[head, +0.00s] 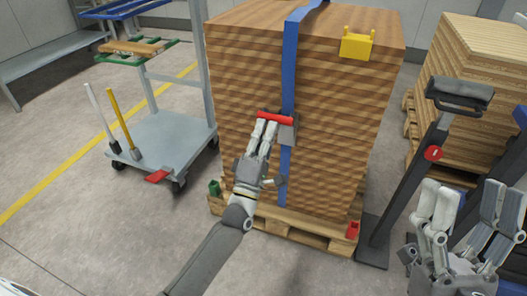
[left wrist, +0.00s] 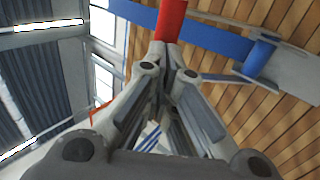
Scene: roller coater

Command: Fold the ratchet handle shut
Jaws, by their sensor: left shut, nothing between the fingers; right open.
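The ratchet has a red handle (head: 274,118) and a grey metal body (head: 287,132). It sits on the blue strap (head: 289,70) that runs down the front of the wood stack. My left gripper (head: 266,125) is shut and empty, its fingertips at the underside of the red handle. In the left wrist view, the red handle (left wrist: 170,20) shows just beyond the closed fingertips (left wrist: 165,45), and the blue strap (left wrist: 225,42) crosses behind. I cannot tell whether they touch. My right gripper (head: 465,195) is open and empty at the lower right, away from the ratchet.
The wood stack (head: 240,60) stands on a pallet (head: 290,232). A yellow piece (head: 356,43) is on its upper front. A grey cart (head: 165,140) stands to the left. A dark post (head: 410,170) with a red button stands to the right. Floor is free at front left.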

